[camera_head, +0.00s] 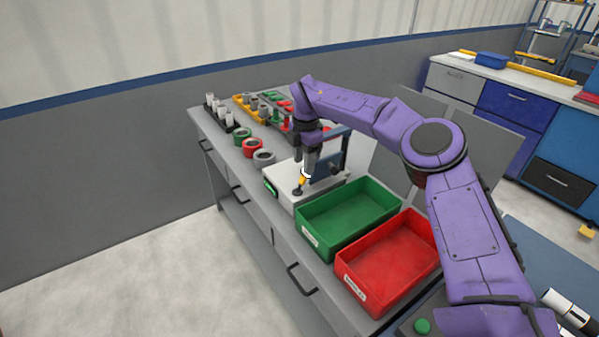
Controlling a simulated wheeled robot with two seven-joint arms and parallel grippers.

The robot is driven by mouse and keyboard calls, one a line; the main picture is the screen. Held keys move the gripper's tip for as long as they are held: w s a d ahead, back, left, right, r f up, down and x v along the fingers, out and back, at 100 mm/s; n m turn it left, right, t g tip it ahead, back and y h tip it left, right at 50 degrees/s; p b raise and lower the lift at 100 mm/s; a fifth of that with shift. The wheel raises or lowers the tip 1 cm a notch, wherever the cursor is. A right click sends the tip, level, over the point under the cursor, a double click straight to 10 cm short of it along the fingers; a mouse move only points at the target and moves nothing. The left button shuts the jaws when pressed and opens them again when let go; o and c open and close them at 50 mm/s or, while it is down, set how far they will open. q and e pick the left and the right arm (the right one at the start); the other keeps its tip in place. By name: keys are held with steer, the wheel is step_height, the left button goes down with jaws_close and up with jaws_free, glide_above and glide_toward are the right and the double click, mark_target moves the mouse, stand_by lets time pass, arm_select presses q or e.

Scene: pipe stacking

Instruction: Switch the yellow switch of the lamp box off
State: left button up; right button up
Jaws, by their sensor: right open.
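The lamp box (289,203) is a low white box on the grey workbench, left of the green tray. A small green patch (270,187), which looks lit, shows on its left side. The yellow switch (302,181) stands tilted on top of the box above a dark round base. My right gripper (307,174) points down right over the switch, with its fingertips at or very near the switch's upper end. The gripper is open, but its fingers are small here and partly overlap the switch. I cannot tell whether they touch it. My left gripper is not in view.
A dark frame (346,150) stands behind my right gripper. A green tray (324,238) and a red tray (366,285) sit at the bench's near end. Green, red and grey rings (264,158) and racks of pipe parts (222,120) occupy the far end.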

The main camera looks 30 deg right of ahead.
mark_target(302, 178)
steer(key=s+f, duration=0.2)
steer(key=shift+s+a, duration=0.3)
steer(key=shift+s, duration=0.1)
steer(key=shift+w+f, duration=0.5)
steer(key=shift+f, duration=0.4)
steer(key=shift+a, duration=0.3)
steer(key=shift+c, duration=1.2)
steer(key=shift+f, duration=0.1)
steer(key=c, duration=0.5)
steer(key=shift+w+f, duration=0.35)
steer(key=shift+w, duration=0.05)
jaws_close()
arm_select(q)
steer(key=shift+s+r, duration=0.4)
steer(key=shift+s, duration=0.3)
